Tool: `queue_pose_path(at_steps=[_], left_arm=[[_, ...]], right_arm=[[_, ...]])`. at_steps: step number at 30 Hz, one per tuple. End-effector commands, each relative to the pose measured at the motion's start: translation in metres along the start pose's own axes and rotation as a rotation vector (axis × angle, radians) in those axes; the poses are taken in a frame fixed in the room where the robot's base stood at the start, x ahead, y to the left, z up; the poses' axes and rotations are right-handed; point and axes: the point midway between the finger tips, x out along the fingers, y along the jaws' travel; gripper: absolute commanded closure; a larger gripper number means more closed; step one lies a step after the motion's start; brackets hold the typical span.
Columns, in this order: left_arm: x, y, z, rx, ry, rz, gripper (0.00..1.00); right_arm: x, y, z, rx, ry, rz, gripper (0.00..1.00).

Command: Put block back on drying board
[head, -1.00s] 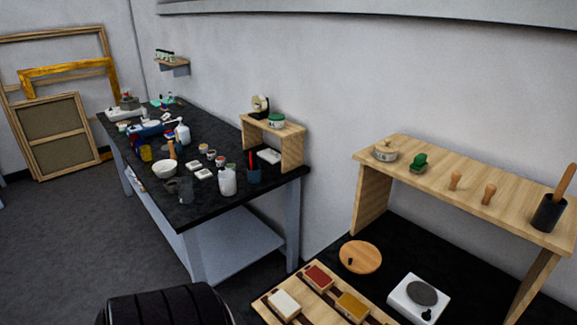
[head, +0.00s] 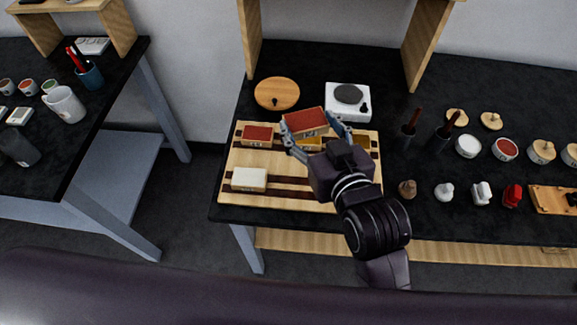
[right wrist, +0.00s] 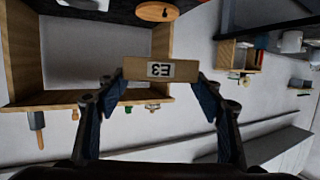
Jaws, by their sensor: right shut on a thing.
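My right gripper (head: 316,132) is shut on a block (head: 305,122) with a red-brown top, held above the back part of the drying board. In the right wrist view the block (right wrist: 160,70) shows a tan side with a label reading "E3", between both fingers (right wrist: 160,86). The drying board (head: 277,162) is pale wood with dark strips. On it lie a red block (head: 257,135) at back left and a cream block (head: 249,179) at front left. Ochre blocks show partly behind the gripper. My left gripper is out of view.
A round wooden lid (head: 277,93) and a white scale (head: 347,101) stand behind the board. Dark cups with handles (head: 408,132), several jars and small stamps crowd the black table to the right. A shelf's legs rise at the back.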

Motion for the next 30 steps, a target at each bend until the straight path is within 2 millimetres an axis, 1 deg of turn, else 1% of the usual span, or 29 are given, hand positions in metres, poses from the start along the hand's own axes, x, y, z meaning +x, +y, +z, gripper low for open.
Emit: queue_pose_path(at_steps=[1, 7, 10, 13, 15, 19, 21, 27, 30], left_arm=[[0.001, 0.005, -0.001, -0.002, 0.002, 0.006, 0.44], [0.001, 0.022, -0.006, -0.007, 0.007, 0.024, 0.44], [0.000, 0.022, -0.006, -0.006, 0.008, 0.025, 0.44], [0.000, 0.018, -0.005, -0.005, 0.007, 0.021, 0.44], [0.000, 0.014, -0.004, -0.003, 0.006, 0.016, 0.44], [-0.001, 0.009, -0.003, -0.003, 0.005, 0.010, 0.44], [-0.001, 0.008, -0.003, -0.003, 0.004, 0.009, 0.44], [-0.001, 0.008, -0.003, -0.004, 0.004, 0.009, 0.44], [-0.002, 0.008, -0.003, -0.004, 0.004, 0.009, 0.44]], right_arm=[[0.003, 0.000, 0.017, -0.002, -0.011, -0.001, 0.63], [0.019, 0.000, 0.068, -0.001, -0.009, -0.001, 0.63], [0.027, -0.001, 0.093, 0.000, -0.007, -0.001, 0.63], [0.034, 0.000, 0.114, 0.000, -0.006, -0.001, 0.63], [0.037, 0.000, 0.125, 0.000, -0.004, -0.001, 0.63], [0.042, 0.000, 0.136, 0.000, -0.001, -0.001, 0.63], [0.043, 0.000, 0.141, 0.000, -0.002, -0.001, 0.63], [0.051, 0.000, 0.168, 0.001, -0.002, 0.000, 0.63], [0.053, 0.000, 0.174, 0.001, 0.000, 0.000, 0.63]])
